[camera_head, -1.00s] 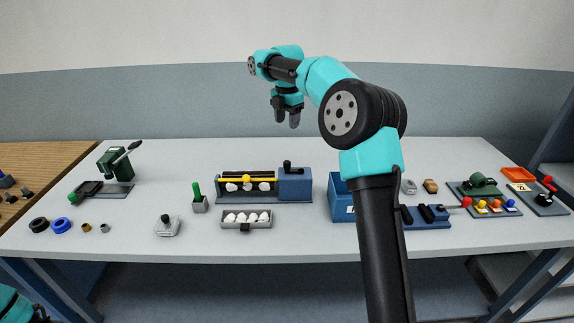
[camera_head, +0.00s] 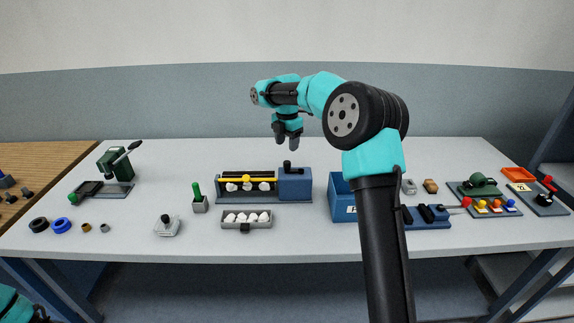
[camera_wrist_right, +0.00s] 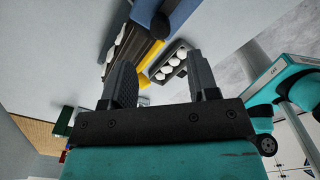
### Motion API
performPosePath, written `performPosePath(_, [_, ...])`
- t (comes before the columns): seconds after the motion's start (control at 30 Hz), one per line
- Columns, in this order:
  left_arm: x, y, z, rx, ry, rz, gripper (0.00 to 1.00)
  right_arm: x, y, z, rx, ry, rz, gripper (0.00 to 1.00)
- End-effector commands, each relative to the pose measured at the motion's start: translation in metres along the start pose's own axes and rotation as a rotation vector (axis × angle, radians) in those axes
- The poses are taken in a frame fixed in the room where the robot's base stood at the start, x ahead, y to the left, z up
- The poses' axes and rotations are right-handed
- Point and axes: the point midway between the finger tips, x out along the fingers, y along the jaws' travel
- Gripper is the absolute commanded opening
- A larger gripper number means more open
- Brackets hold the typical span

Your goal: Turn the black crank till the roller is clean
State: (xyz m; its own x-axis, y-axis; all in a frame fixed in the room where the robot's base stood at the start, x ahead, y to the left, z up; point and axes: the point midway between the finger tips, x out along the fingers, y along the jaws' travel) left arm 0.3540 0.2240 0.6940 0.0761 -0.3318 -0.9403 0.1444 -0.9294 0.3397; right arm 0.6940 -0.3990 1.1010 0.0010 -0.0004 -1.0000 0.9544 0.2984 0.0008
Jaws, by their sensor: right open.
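The crank also shows at the top of the right wrist view (camera_wrist_right: 160,25). My right gripper (camera_head: 287,142) is open and empty, above the crank and apart from it. Its two fingers (camera_wrist_right: 162,80) show spread in the right wrist view. My left gripper (camera_head: 40,313) barely shows at the lower left corner; its jaws cannot be made out.
A grey tray (camera_head: 228,225) with several white balls lies in front of the machine. A green-handled tool (camera_head: 199,200) stands to its left, and a blue open bin (camera_head: 342,205) to its right. My right arm partly covers the bin's right side. The table behind the machine is clear.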

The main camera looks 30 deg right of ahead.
Motion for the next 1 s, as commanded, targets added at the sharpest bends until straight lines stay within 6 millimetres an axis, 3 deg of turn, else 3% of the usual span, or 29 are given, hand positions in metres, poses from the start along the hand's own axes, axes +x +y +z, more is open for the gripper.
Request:
performPosePath(0.5, [0.0,0.0,0.0,0.0,0.0,0.0,0.54,0.083,0.0,0.0,0.0,0.0,-0.002,0.54])
performPosePath(0.93, [0.0,0.0,0.0,0.0,0.0,0.0,0.54,0.092,0.0,0.0,0.001,-0.001,0.001,0.54])
performPosePath(1.0, [0.0,0.0,0.0,0.0,0.0,0.0,0.54,0.092,0.0,0.0,0.001,-0.001,0.001,0.49])
